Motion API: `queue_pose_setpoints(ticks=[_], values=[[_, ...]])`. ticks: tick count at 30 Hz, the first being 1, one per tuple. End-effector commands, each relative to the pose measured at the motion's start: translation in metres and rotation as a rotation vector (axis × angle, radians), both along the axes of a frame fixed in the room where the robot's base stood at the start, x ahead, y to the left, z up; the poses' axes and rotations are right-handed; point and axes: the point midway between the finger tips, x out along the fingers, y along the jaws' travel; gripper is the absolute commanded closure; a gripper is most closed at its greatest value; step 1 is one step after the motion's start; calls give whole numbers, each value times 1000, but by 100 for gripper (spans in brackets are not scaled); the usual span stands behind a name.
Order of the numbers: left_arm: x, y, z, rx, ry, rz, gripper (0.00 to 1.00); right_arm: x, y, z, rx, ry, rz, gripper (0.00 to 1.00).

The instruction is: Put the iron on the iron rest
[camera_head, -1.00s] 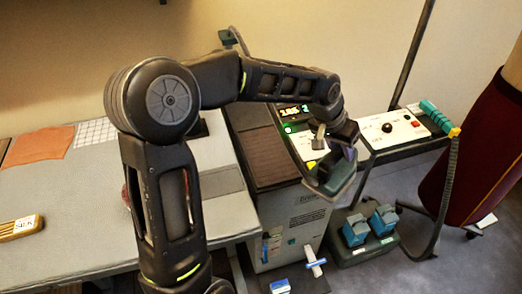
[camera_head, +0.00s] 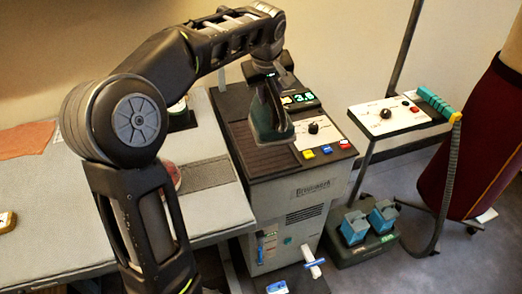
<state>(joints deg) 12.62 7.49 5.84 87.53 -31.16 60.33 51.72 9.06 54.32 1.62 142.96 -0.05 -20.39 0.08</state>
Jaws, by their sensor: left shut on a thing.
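The iron (camera_head: 270,122) is dark with a teal-grey body. My left gripper (camera_head: 267,78) is shut on it from above and holds it steeply tilted over the top of the boiler cabinet (camera_head: 300,215). A dark brown ribbed pad (camera_head: 240,142), which looks like the iron rest, covers the left part of the cabinet top, and the iron partly hides it. I cannot tell whether the iron touches the pad. My right gripper is not in view.
A control panel (camera_head: 292,134) with a knob and coloured buttons lies right of the iron. The grey ironing table (camera_head: 60,215) with a dark mesh patch (camera_head: 208,174) is at left. A control box (camera_head: 385,113) and blue pedals (camera_head: 368,222) stand at right.

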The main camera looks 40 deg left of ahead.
Motion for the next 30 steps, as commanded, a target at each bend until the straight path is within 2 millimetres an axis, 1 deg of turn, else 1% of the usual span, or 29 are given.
queue_pose_setpoints(ticks=[1, 5, 13, 16, 20, 24, 27, 30], values=[[-1, 5, 3, 1, -13, 31, 100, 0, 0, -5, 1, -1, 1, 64], [-4, 14, 7, 1, -17, 76, 100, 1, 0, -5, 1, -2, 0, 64], [-4, 14, 8, 0, -16, 78, 100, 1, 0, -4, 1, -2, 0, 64], [-4, 14, 5, 1, -16, 77, 100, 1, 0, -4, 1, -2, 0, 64], [-5, 14, -10, 0, -13, 78, 100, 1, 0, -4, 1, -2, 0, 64], [-5, 14, -33, 0, -13, 77, 100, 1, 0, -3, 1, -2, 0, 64], [-5, 14, -46, 0, -14, 77, 100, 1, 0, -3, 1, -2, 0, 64], [-4, 14, -54, 1, -16, 76, 100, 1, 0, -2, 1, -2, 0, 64]])
